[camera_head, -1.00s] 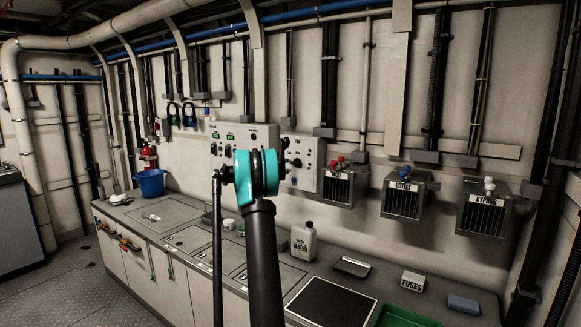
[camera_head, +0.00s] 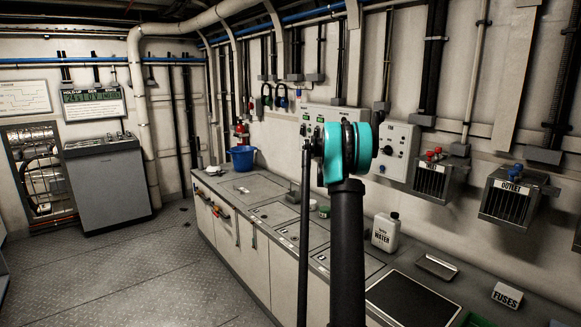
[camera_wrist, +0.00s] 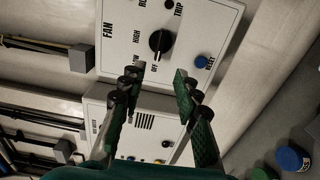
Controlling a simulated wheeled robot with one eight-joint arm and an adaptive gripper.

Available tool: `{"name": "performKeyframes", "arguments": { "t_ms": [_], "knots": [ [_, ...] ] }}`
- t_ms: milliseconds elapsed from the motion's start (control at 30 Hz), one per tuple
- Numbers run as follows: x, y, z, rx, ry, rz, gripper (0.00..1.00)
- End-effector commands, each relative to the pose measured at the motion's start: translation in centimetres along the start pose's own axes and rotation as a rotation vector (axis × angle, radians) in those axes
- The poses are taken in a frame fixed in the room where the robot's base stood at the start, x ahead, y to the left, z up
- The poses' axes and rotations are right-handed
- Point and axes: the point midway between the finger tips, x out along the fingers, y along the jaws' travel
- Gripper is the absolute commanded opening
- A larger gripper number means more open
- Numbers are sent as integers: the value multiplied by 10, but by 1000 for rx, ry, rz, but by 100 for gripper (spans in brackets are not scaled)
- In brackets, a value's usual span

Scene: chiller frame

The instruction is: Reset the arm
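My arm with its teal joint stands upright in the middle of the head view, in front of the counter and wall panels. My gripper (camera_wrist: 158,78) shows only in the wrist view. Its two dark green fingers are apart with nothing between them. Beyond the fingertips is a white control panel (camera_wrist: 190,18) marked FAN, with a black rotary knob (camera_wrist: 160,42) and a blue RESET button (camera_wrist: 201,62). I cannot tell how far the fingertips are from it. A second panel (camera_wrist: 150,115) shows behind and between the fingers.
The counter holds a blue bucket (camera_head: 241,159), a white water bottle (camera_head: 385,232), a metal tray (camera_head: 436,267) and a fuses box (camera_head: 507,295). Wall boxes, one marked OUTLET (camera_head: 507,196), jut out at right. A grey console (camera_head: 107,185) stands at left. The floor (camera_head: 150,280) there is clear.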

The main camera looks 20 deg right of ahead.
Motion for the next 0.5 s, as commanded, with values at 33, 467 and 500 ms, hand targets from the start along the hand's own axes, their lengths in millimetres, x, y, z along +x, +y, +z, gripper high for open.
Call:
{"name": "performKeyframes", "arguments": {
  "t_ms": [33, 467, 500],
  "knots": [
    [-1, 0, 0, 2, 0, -2, 32],
    [-137, -50, 50, 244, 0, -322, 32],
    [-156, -59, 58, 272, 0, -367, 32]
  ]
}}
